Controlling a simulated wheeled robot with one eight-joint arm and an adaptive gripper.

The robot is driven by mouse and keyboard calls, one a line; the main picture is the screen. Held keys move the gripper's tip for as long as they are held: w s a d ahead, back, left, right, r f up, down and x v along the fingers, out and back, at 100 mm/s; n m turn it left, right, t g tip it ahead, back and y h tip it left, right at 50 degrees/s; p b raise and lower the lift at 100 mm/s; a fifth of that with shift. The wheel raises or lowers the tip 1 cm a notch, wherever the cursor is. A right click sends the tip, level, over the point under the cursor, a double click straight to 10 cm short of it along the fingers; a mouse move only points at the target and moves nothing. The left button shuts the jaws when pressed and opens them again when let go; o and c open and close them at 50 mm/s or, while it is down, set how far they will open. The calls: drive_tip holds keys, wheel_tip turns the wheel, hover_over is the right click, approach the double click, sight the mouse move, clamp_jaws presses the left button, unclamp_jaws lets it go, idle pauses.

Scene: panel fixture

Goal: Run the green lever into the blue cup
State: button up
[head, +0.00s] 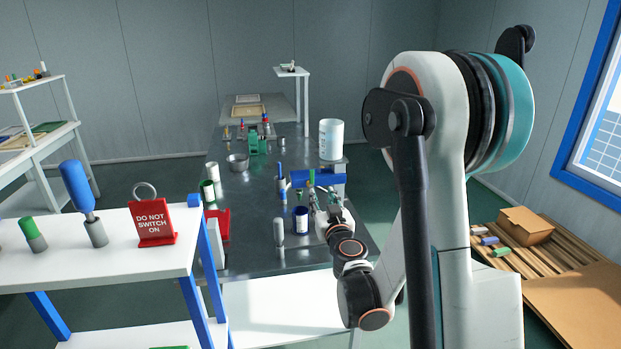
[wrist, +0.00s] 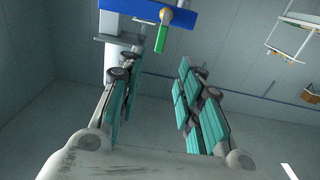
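The green lever (head: 312,177) shows as a small upright green piece at the blue bar (head: 330,180) of the fixture. In the wrist view the green lever (wrist: 160,39) sits by a tan round part on the blue bar (wrist: 132,9). My gripper (head: 323,192) is just in front of the bar. In the wrist view my gripper (wrist: 156,72) has its fingers spread with nothing between them, and the lever is beyond the fingertips. A blue cup (head: 301,220) with a pale band stands on the metal table, left of my gripper; its inside is hard to see.
A grey upright post (head: 279,232) and a blue-topped post (head: 281,175) stand left of the gripper. A white canister (head: 331,139) stands behind the bar. A metal bowl (head: 237,162), a green-marked cup (head: 208,190) and a red stand (head: 220,223) are farther left.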

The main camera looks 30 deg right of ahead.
sight(312, 176)
drive_tip(key=b+x, duration=0.2)
drive_tip(key=x, duration=1.1)
drive_tip(key=shift+w+b, duration=0.2)
drive_tip(key=shift+b, duration=0.1)
clamp_jaws()
